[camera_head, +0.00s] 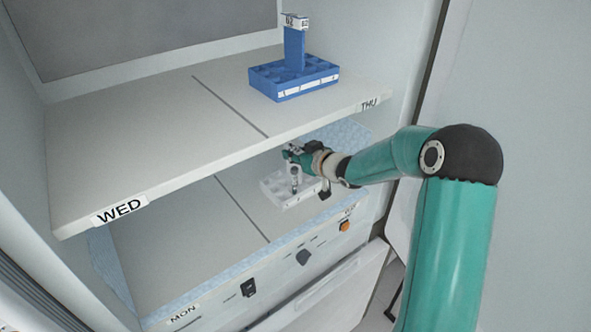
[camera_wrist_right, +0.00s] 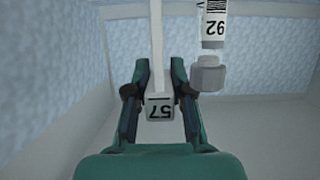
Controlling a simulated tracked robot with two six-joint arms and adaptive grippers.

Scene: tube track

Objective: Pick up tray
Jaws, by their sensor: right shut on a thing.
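A white tray (camera_head: 285,190) with a tube (camera_head: 295,180) is at the right part of the lower compartment, below the upper shelf. My right gripper (camera_head: 293,154) reaches in from the right, above the tray. In the right wrist view my right gripper (camera_wrist_right: 160,98) is shut on the tray's upright handle (camera_wrist_right: 160,107), labelled 57. A tube (camera_wrist_right: 210,70) with a grey cap and a 92 label shows beside it. I cannot tell whether the tray touches the surface below. A blue tray (camera_head: 294,84) with a tall labelled handle stands on the upper shelf. My left gripper is out of view.
The upper shelf (camera_head: 150,130), marked WED and THU, lies close above my right gripper. The lower surface (camera_head: 170,240) is clear at left, by the MON label. Knobs and a switch line the front panel. A right wall (camera_head: 540,110) stands beside my arm.

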